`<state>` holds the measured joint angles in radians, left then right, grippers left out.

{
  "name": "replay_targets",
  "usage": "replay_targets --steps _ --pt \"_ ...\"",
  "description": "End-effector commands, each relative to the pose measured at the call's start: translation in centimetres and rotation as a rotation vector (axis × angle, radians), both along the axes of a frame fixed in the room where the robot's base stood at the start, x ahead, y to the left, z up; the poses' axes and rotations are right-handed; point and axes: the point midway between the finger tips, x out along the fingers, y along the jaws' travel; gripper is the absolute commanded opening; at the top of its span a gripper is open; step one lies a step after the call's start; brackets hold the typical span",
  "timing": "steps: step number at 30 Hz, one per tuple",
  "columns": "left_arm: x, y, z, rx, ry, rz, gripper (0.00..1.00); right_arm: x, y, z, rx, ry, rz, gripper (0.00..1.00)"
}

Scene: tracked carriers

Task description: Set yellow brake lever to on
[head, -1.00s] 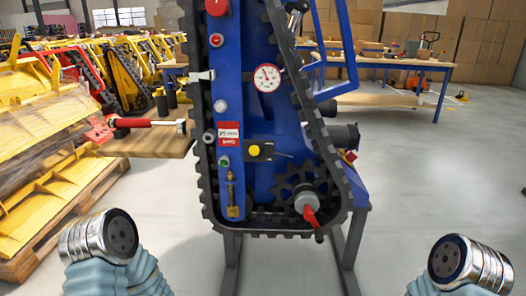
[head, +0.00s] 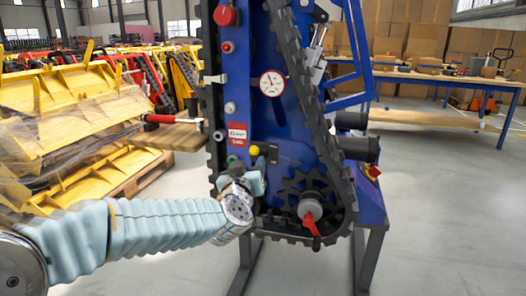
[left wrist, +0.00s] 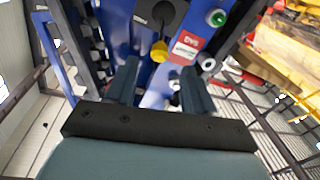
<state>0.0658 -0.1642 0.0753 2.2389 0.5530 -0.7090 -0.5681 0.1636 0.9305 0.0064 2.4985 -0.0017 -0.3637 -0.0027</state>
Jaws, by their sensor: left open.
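The yellow knob of the brake lever (head: 254,150) stands out from a dark plate on the front of the blue tracked carrier (head: 288,130). It also shows in the left wrist view (left wrist: 159,50), ahead of the fingers and near the middle. My left gripper (head: 262,164) is open, just below and close to the knob, and hides part of the panel. In the left wrist view its two dark fingers (left wrist: 160,88) stand apart with nothing held between them. I cannot tell whether a finger touches the lever. My right gripper is not in view.
A red-handled grey hub (head: 311,212), a gauge (head: 272,83), a green button (left wrist: 216,17) and a red label (head: 238,134) sit on the carrier. A black track rings it. A small wooden shelf (head: 170,138) with a red-handled tool is at left. Yellow parts are stacked beyond.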

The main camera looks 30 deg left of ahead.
Motion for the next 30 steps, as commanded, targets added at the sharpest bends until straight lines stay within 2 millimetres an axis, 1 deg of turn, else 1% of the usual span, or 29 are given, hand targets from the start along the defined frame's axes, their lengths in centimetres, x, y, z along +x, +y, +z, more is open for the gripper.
replay_targets --steps 1,6,9,13,18,26,28,30 --pt "1.2 0.4 -0.1 -0.001 0.002 0.001 0.53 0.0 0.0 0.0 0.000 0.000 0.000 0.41" --pt "5.0 1.8 -0.1 0.000 0.003 -0.001 0.53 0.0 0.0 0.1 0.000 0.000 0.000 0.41" --pt "6.9 2.6 0.0 0.000 0.001 0.000 0.53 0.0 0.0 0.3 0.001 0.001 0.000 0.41" --pt "8.7 3.2 0.0 -0.001 0.002 0.000 0.53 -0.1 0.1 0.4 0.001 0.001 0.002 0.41" --pt "9.9 3.7 0.0 0.000 0.001 -0.001 0.53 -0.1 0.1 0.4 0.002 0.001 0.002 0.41" --pt "10.0 3.7 -0.1 0.000 0.000 -0.002 0.53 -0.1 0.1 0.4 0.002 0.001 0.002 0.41" --pt "10.0 3.7 -0.1 0.000 0.000 -0.002 0.46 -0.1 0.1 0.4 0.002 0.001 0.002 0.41" --pt "10.0 3.7 -0.1 0.000 0.000 -0.002 0.35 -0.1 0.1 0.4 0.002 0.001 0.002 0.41"
